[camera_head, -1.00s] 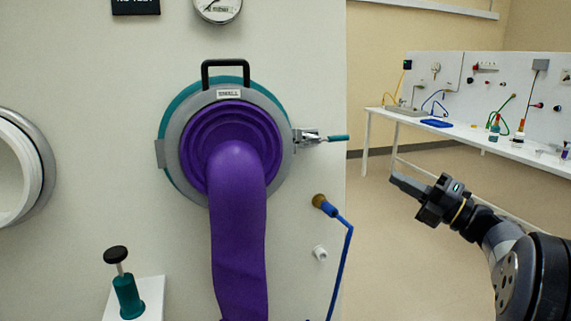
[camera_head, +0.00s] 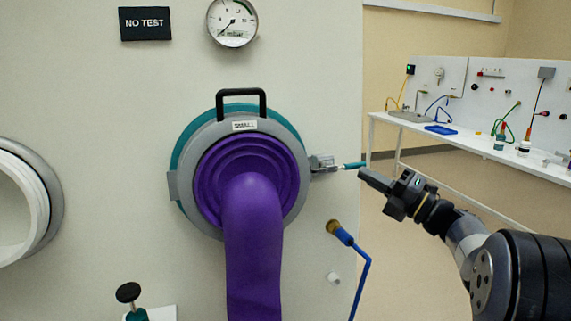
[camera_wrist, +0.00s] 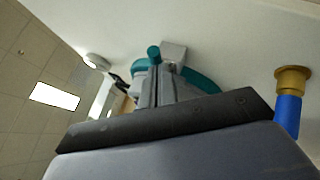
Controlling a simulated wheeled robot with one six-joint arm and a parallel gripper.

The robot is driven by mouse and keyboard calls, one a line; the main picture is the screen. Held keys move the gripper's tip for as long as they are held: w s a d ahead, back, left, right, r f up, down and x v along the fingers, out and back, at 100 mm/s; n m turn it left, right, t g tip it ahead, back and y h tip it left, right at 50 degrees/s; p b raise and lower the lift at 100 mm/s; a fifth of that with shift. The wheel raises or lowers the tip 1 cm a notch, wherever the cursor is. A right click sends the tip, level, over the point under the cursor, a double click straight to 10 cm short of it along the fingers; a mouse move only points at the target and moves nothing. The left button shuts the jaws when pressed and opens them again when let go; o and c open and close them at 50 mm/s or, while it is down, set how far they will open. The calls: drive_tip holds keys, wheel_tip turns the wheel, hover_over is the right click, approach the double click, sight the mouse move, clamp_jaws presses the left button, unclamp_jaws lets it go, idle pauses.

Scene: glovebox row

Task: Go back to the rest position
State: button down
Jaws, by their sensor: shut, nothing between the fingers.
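My gripper (camera_head: 364,177) is shut and empty at the right of the glovebox wall in the head view. Its tips are close to the teal end of the clamp lever (camera_head: 352,166); I cannot tell whether they touch. In the wrist view my gripper (camera_wrist: 156,84) points toward the teal lever tip (camera_wrist: 153,52). The lever belongs to a grey and teal port ring (camera_head: 296,160) labelled SMALL, with a black handle on top. A purple glove sleeve (camera_head: 250,235) hangs from the port.
A blue hose with a brass fitting (camera_head: 341,233) is below the gripper. A white round port (camera_head: 22,205) is at left. A gauge (camera_head: 232,22) and NO TEST sign (camera_head: 145,23) are above. A white bench (camera_head: 470,140) stands behind at right. Open floor lies between.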

drive_tip(key=shift+s+a+r+p, duration=0.1)
drive_tip(key=shift+s+r+p, duration=0.25)
drive_tip(key=shift+s+p, duration=0.3)
drive_tip(key=s+t+h+p, duration=0.1)
drive_tip(key=p, duration=0.1)
drive_tip(key=s+a+m+t+h+p, duration=0.1)
drive_tip(key=p, duration=0.1)
drive_tip(key=m+t+h+p, duration=0.1)
drive_tip(key=p, duration=0.2)
drive_tip(key=shift+s+a+f+t+h, duration=0.15)
drive_tip(key=shift+s+f+t+h, duration=0.15)
drive_tip(key=shift+s+h, duration=0.1)
drive_tip(key=shift+m, duration=0.3)
